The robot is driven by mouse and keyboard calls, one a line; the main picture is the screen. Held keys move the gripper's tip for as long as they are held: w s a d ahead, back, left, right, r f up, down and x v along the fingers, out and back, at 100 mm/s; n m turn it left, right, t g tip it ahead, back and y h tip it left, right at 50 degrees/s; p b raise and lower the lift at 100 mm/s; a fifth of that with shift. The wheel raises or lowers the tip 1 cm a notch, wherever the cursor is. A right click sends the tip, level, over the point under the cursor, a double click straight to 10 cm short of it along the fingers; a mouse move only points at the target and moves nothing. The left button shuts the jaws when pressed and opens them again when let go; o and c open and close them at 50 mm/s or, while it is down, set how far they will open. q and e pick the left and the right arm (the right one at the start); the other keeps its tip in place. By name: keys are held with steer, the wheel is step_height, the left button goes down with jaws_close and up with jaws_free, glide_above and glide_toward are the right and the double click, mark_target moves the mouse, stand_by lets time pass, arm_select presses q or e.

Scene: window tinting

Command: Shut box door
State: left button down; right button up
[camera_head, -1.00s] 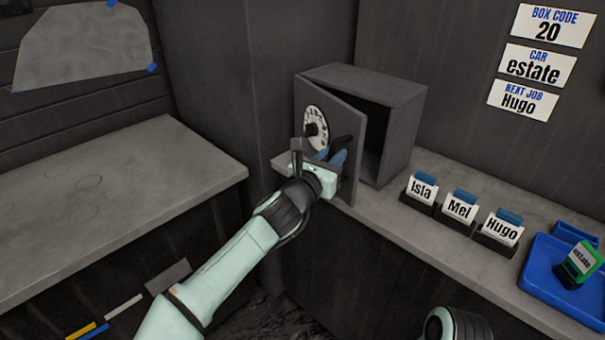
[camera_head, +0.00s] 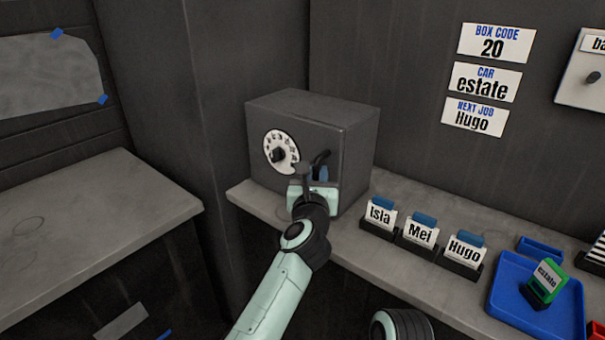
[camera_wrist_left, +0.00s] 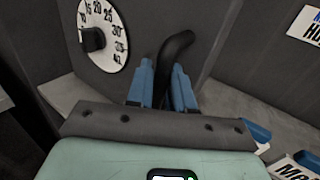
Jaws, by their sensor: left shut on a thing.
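The grey box (camera_head: 356,145) stands on the shelf in the corner. Its door (camera_head: 258,125) lies flush with the box front in the head view, with no visible gap. The door carries a white dial (camera_head: 281,152), also in the left wrist view (camera_wrist_left: 103,35). The black door handle (camera_head: 322,156) curves up at the door's right side. My left gripper (camera_head: 316,174) is shut on this handle; in the left wrist view its blue fingers (camera_wrist_left: 162,85) sit on either side of the handle (camera_wrist_left: 178,48). Part of the handle is hidden by the gripper. My right gripper is not in view.
Name card holders reading Isla (camera_head: 380,217), Mei (camera_head: 420,232) and Hugo (camera_head: 464,251) stand right of the box. A blue tray (camera_head: 500,300) holds a green stamp-like block (camera_head: 545,283) marked estate. A bare bench (camera_head: 90,215) is at left.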

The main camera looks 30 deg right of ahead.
arm_select(q)
steer(key=shift+s+d+r, duration=0.1)
steer(key=shift+s+r, duration=0.05)
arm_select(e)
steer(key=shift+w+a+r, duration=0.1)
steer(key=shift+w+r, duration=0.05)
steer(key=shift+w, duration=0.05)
arm_select(q)
steer(key=c, duration=1.2)
jaws_free()
steer(key=shift+d, duration=0.15)
steer(key=shift+f, duration=0.2)
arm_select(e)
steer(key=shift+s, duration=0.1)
